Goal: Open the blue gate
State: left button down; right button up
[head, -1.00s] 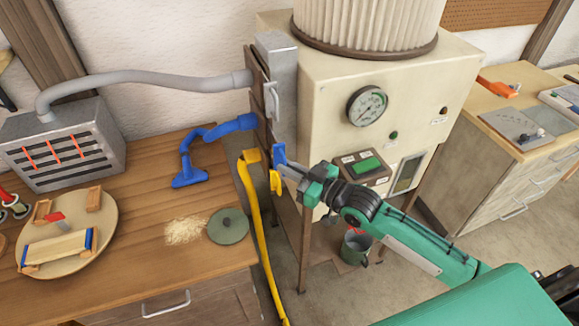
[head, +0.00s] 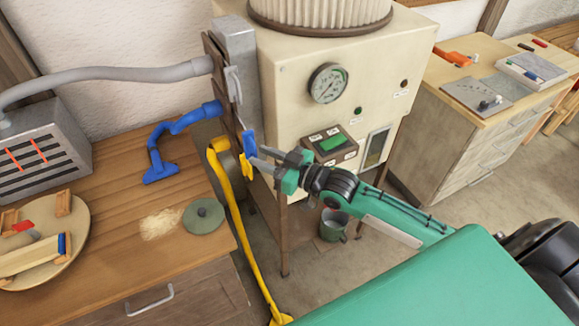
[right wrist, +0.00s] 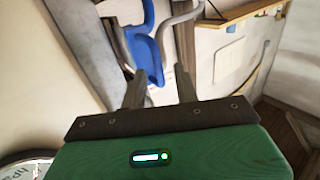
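The blue gate (head: 249,143) is a small blue plate at the side of the cream machine, just above a similar yellow one (head: 246,165). My right gripper (head: 256,157) reaches in from the right, its fingertips close to the blue gate; I cannot tell from the head view whether they touch it. In the right wrist view the two fingers (right wrist: 159,88) stand apart with a gap between them. A blue part (right wrist: 148,50) shows just beyond the fingertips; whether it is the gate or the blue hose is unclear. My left gripper is not in view.
The cream machine (head: 290,85) carries a gauge (head: 328,83) and a green-button panel (head: 331,143). A blue hose (head: 185,125) and a yellow hose (head: 233,200) run to its left side. The wooden bench (head: 120,240) holds a green disc (head: 204,216). A bucket (head: 334,224) stands below.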

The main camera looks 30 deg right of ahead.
jog(key=b+v, duration=0.4)
jog(key=v, duration=0.9)
jog(key=shift+a, duration=0.1)
